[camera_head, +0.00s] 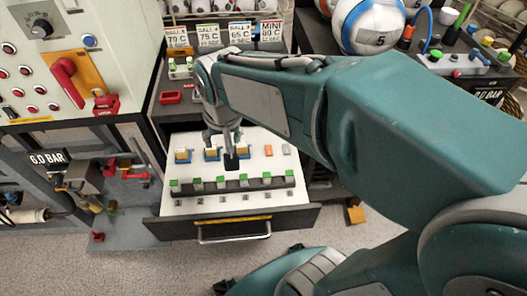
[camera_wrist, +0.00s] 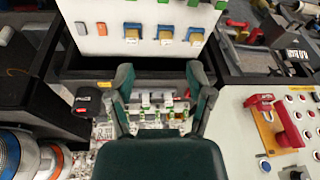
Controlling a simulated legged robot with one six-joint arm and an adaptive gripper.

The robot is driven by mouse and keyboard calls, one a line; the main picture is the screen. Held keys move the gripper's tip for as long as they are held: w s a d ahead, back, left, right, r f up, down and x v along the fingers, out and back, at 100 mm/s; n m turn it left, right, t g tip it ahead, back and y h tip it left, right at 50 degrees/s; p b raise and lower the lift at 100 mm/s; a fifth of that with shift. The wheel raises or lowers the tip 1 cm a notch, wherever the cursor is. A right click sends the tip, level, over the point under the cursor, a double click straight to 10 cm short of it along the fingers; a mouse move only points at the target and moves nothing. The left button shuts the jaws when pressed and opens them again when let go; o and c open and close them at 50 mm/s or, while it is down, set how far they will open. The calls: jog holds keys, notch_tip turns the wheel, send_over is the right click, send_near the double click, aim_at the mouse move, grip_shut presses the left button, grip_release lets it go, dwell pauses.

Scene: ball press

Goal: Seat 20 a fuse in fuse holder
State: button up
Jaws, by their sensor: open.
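Three blue-and-yellow pieces (camera_head: 183,155) stand in a row on the white panel of an open drawer (camera_head: 258,200); they also show at the top of the wrist view (camera_wrist: 165,35). An orange piece (camera_head: 268,150) and a grey piece (camera_head: 286,149) lie to their right. A dark strip with several green-topped pieces (camera_head: 221,182) runs nearer the front. I cannot tell which is the 20 A fuse or read any rating. My gripper (camera_head: 231,160) is above the panel, partly hiding the row. In the wrist view its fingers (camera_wrist: 159,85) are apart, with nothing held between them.
A control cabinet with a red lever (camera_head: 67,75) stands left of the drawer. Behind the drawer are green-and-white pieces (camera_head: 181,68), a red block (camera_head: 170,97) and temperature placards (camera_head: 208,36). Balls (camera_head: 370,22) sit at the back right. The drawer handle (camera_head: 234,237) faces the floor.

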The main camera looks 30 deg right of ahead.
jog(key=s+d+r+n+t, duration=0.1)
jog(key=s+d+r, duration=0.1)
jog(key=s, duration=0.3)
jog(key=s+d+r+t, duration=0.1)
jog(key=s+d, duration=0.1)
jog(key=s, duration=0.3)
jog(key=shift+s+d+r+n+t, duration=0.25)
jog(key=shift+r+n+t, duration=0.05)
jog(key=shift+r+n, duration=0.1)
dwell(0.6)
